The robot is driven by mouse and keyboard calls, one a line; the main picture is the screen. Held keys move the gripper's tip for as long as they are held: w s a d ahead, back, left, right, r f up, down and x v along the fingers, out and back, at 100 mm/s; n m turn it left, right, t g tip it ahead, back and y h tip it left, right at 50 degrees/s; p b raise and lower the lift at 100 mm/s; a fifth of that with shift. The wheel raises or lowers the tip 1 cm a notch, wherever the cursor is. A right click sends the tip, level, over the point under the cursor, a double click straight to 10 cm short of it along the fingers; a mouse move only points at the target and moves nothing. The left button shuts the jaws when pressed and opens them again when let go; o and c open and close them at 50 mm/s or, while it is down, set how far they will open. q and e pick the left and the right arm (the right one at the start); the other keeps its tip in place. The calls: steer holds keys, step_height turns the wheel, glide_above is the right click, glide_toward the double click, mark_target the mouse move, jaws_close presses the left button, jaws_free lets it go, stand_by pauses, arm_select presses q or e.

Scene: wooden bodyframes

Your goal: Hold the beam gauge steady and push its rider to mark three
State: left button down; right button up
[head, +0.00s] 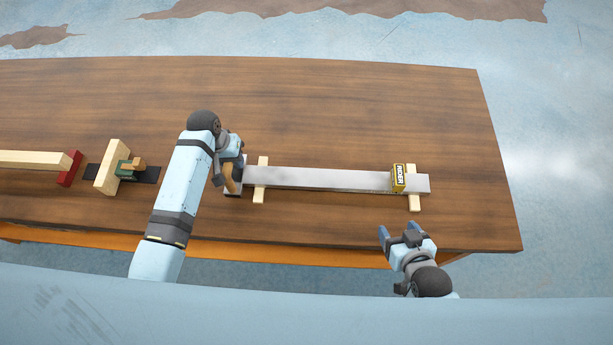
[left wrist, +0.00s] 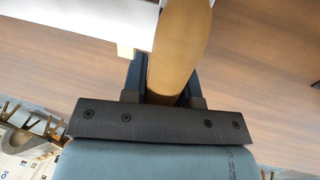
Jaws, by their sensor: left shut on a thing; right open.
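The beam gauge (head: 315,178) is a long pale metal bar lying across two light wooden supports on the table. A yellow block labelled RIDER (head: 398,178) sits on the bar near its right end, close to the right support (head: 414,190). My left gripper (head: 232,176) is at the bar's left end, shut on a wooden handle; the handle (left wrist: 180,45) fills the space between its fingers in the left wrist view. My right gripper (head: 402,234) is open and empty, below and apart from the bar's right end, near the table's front edge. Marks on the bar are too small to read.
The brown wooden table (head: 350,110) is clear behind the bar.

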stand_by(3.0)
steer(key=c, duration=0.3)
steer(key=shift+w+d, duration=0.15)
steer(key=shift+d, duration=0.05)
steer(key=c, duration=0.4)
steer(key=shift+g, duration=0.6)
steer(key=w+d, duration=0.1)
steer(key=w+d+f, duration=0.1)
steer(key=d, duration=0.1)
steer(key=shift+d+f, duration=0.1)
steer(key=shift+d, duration=0.1)
jaws_close()
steer(key=m+g+y, duration=0.1)
steer(key=g+y, duration=0.2)
steer(key=g, duration=0.2)
glide_toward(419, 189)
steer(key=x, duration=0.5)
steer(key=shift+a+f, duration=0.1)
steer(key=shift+a, duration=1.95)
